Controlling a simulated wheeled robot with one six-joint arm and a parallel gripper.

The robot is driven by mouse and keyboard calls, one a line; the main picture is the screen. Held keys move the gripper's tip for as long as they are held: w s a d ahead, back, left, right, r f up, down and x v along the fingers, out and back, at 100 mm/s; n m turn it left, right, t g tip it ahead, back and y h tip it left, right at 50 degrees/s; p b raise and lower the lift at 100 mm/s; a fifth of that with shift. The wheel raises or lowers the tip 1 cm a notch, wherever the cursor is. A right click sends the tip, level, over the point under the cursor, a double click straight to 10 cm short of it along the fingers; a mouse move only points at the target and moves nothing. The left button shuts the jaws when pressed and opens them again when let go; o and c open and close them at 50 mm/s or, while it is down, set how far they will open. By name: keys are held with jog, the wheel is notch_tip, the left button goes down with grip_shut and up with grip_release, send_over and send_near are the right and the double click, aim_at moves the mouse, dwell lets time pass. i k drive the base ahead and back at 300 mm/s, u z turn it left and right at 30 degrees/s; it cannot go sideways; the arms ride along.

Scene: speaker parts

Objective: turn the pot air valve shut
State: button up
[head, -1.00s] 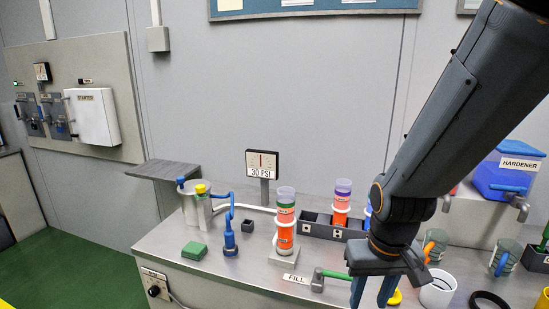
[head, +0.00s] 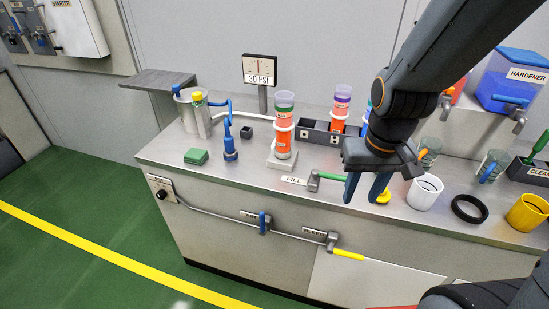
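A valve with a blue handle (head: 264,223) sits on the pipe along the bench front, beside a small label that seems to read AIR (head: 249,215). Its handle stands upright, across the pipe. The grey pot (head: 197,118) stands at the bench's left end, with a blue handle (head: 176,89) and a yellow cap (head: 197,96) at its top. My gripper (head: 363,197) points down over the bench top, to the right of and above the blue-handled valve. Its two blue fingers are apart with nothing seen between them.
A valve with a yellow handle (head: 347,254) is on the same pipe, to the right. A green-handled fill valve (head: 325,177) lies just left of my gripper. Cups (head: 424,193) and a black ring (head: 469,208) stand to the right. The green floor (head: 90,215) before the bench is clear.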

aim_at(262, 232)
jog(key=z, duration=1.15)
jog(key=k, duration=1.1)
jog(key=u, duration=1.75)
jog(key=i, duration=0.5)
jog(key=z, duration=0.05)
